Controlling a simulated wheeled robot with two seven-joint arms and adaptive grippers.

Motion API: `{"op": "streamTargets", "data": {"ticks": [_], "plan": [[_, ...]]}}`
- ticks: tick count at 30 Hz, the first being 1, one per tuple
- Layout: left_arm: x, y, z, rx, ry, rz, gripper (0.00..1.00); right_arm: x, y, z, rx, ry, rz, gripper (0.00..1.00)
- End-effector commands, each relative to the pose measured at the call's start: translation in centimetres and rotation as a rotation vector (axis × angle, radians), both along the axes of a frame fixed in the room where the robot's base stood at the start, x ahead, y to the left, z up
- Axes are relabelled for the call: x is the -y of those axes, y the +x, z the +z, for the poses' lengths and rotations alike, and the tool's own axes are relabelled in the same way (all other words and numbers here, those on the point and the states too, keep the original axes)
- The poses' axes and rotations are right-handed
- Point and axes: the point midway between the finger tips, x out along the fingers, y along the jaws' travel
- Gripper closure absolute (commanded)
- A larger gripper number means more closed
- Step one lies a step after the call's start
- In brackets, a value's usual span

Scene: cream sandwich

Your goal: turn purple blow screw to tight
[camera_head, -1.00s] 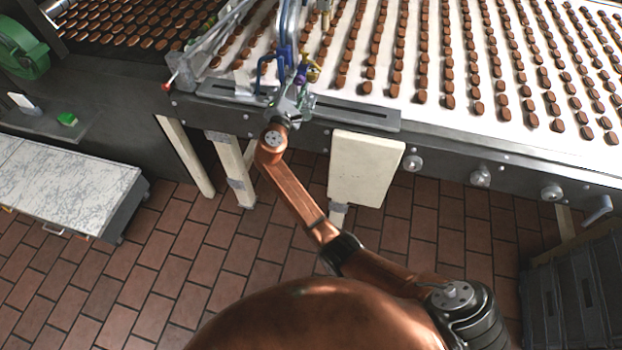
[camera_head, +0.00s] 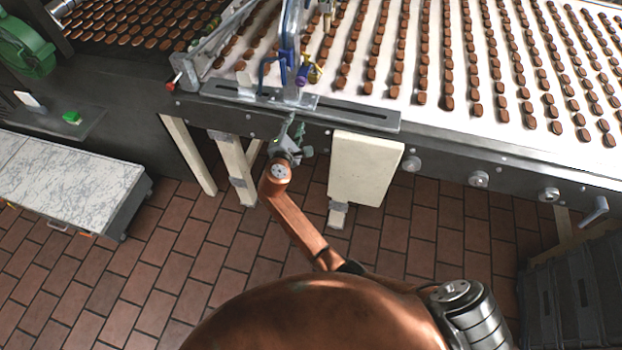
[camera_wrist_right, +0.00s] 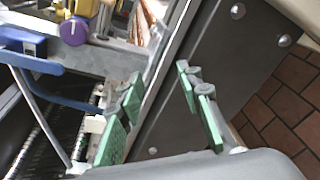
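The purple screw (camera_head: 303,74) is a small knob on the metal bracket above the near edge of the conveyor. It shows in the right wrist view as a round purple knob (camera_wrist_right: 75,31) with a pale mark, at the upper left. My right gripper (camera_head: 292,128) is just in front of the conveyor's edge, apart from the screw. In the right wrist view my right gripper (camera_wrist_right: 160,112) has its green-padded fingers spread with nothing between them. My left gripper is not in view.
A blue handle (camera_head: 268,72) and a yellow part (camera_head: 315,73) sit close beside the screw. A slotted metal rail (camera_head: 355,111) runs along the conveyor edge. Rows of chocolates cover the white belt (camera_head: 400,85). A white panel (camera_head: 364,168) hangs below.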

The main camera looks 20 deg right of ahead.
Motion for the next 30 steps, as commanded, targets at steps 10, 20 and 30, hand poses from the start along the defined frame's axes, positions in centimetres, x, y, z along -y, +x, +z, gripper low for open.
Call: {"op": "streamTargets", "data": {"ticks": [10, 20, 30], "plan": [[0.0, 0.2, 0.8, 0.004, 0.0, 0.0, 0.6, 0.7, -0.8, -6.7, -0.072, 0.106, 0.019, 0.67], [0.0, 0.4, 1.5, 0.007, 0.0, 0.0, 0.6, 1.4, -2.2, -12.6, -0.134, 0.213, 0.023, 0.67], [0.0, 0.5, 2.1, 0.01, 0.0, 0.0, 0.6, 2.2, -4.4, -18.7, -0.198, 0.325, 0.014, 0.67]]}}
